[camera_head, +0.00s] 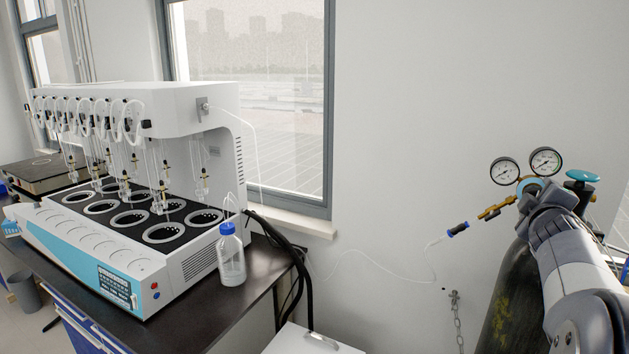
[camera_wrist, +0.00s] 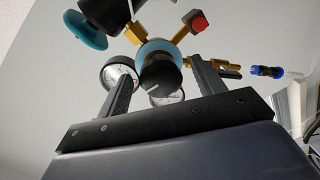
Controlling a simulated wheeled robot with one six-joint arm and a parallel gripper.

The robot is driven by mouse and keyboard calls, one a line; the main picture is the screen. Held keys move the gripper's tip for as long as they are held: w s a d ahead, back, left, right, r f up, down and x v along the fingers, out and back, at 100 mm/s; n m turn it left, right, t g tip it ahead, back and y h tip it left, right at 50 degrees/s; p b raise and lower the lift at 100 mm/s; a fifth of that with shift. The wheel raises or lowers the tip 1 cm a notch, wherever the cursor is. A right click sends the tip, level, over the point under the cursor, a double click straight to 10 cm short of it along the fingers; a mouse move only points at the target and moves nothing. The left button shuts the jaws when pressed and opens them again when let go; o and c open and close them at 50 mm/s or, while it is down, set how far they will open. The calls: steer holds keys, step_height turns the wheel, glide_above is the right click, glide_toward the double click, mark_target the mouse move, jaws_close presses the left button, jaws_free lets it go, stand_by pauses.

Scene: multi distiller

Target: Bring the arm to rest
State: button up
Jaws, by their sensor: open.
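My arm reaches up from the lower right in the head view, its gripper (camera_head: 545,194) in front of the gas regulator on a dark cylinder (camera_head: 499,318). In the wrist view my gripper (camera_wrist: 163,72) is open. A black round knob (camera_wrist: 160,77) with a blue ring behind it shows between the two fingers. I cannot tell whether the fingers touch it. Two pressure gauges (camera_head: 545,161) sit at the regulator; in the wrist view one gauge (camera_wrist: 118,72) is partly behind a finger.
A teal valve handwheel (camera_head: 582,175) tops the cylinder, close to my arm. A white multi-position distiller (camera_head: 185,112) and blue-capped bottle (camera_head: 231,262) stand on the dark bench (camera_head: 262,276). Wall space between is open.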

steer(key=m+t+p, duration=0.1)
steer(key=m+p, duration=0.2)
steer(key=m, duration=1)
steer(key=shift+f+m, duration=0.15)
steer(key=shift+m, duration=0.15)
steer(key=shift+a+f, duration=0.1)
steer(key=shift+a, duration=0.1)
